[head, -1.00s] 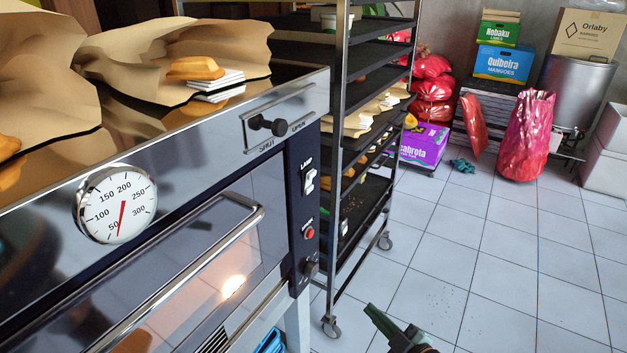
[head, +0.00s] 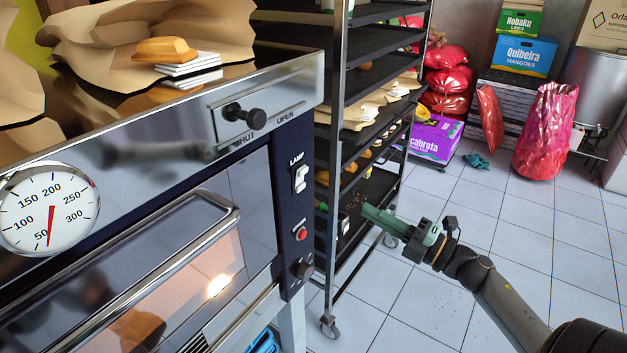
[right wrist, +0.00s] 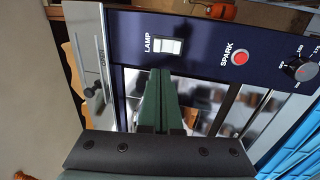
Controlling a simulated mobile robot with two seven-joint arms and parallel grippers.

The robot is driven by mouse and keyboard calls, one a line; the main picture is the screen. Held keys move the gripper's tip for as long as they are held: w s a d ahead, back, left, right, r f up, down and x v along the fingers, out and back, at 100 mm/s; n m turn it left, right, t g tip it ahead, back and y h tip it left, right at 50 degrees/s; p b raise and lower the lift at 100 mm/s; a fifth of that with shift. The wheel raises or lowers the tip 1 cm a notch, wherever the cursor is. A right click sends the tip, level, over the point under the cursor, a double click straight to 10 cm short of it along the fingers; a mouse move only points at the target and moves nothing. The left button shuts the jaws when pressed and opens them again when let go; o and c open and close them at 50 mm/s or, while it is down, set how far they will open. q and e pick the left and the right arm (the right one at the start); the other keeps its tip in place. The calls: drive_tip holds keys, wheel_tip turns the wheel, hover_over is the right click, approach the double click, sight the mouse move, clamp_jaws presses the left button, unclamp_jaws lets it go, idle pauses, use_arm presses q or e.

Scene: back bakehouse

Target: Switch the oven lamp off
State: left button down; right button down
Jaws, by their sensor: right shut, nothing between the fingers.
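The oven (head: 262,90) fills the left of the head view. Its white lamp rocker switch (head: 299,179) sits under the word LAMP on the dark control panel (head: 292,222). A bright lamp glow (head: 218,286) shows in the oven window. My right gripper (head: 366,212) is shut and empty, to the right of the switch and apart from it, pointing left towards the panel. In the right wrist view the closed green fingers (right wrist: 161,76) end just below the lamp switch (right wrist: 167,46) in the picture. Which way the rocker is tipped I cannot tell. My left gripper is out of view.
Below the switch are a red spark button (head: 300,233) and a dark knob (head: 304,270). A black slide knob (head: 233,112) is on the oven's upper front. A wheeled tray rack (head: 336,130) stands close behind my right gripper. The tiled floor at right is open.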

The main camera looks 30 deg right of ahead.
sight(305, 173)
drive_tip(key=shift+r, duration=0.1)
drive_tip(key=p+x, duration=0.2)
drive_tip(key=x, duration=1.2)
drive_tip(key=shift+w+r+p, duration=0.2)
drive_tip(key=shift+r+p, duration=0.05)
drive_tip(key=shift+p, duration=0.15)
drive_tip(key=shift+w+a+f, duration=0.1)
